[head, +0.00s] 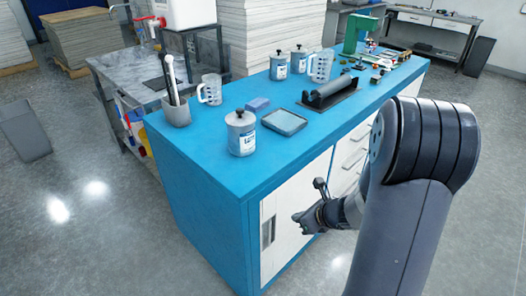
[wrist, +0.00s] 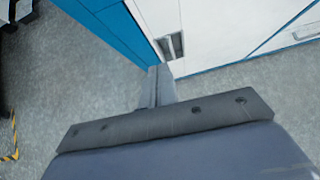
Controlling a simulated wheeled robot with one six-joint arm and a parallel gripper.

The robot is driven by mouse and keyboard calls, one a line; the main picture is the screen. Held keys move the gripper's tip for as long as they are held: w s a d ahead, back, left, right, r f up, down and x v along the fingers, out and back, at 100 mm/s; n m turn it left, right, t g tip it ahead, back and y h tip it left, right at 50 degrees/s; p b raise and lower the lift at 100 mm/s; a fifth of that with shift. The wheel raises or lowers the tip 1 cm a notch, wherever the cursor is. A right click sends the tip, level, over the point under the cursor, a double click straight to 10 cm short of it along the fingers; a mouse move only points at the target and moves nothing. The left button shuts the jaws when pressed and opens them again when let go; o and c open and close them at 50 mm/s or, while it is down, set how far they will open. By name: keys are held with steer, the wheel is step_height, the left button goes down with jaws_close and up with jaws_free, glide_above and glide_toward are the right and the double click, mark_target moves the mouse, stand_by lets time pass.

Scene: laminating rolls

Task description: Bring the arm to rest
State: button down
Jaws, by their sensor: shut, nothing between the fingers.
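My gripper (head: 307,219) is at the end of my bent arm, in front of the white cabinet door of the blue workbench (head: 165,160) in the head view. It is shut and empty, with its dark fingers pointing left. In the wrist view, my gripper (wrist: 160,75) shows past the wide dark bracket, with the grey floor, the blue bench side and the door's recessed handle (wrist: 172,45) beyond it. I cannot tell how far it is from the door.
On the bench stand a grey canister (head: 241,135), a holder with tools (head: 175,110), clear jugs (head: 210,90), a shallow tray (head: 285,122) and a dark roller on a base (head: 330,93). A marble-topped table (head: 120,72) is behind. The floor at the left is mostly clear.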

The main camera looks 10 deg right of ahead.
steer(key=shift+f, duration=0.1)
steer(key=b, duration=0.2)
glide_toward(265, 213)
step_height(265, 213, down, 4)
steer(key=shift+w+a, duration=0.5)
steer(key=shift+w, duration=0.3)
steer(key=shift+w+a, duration=0.5)
steer(key=shift+w, duration=0.3)
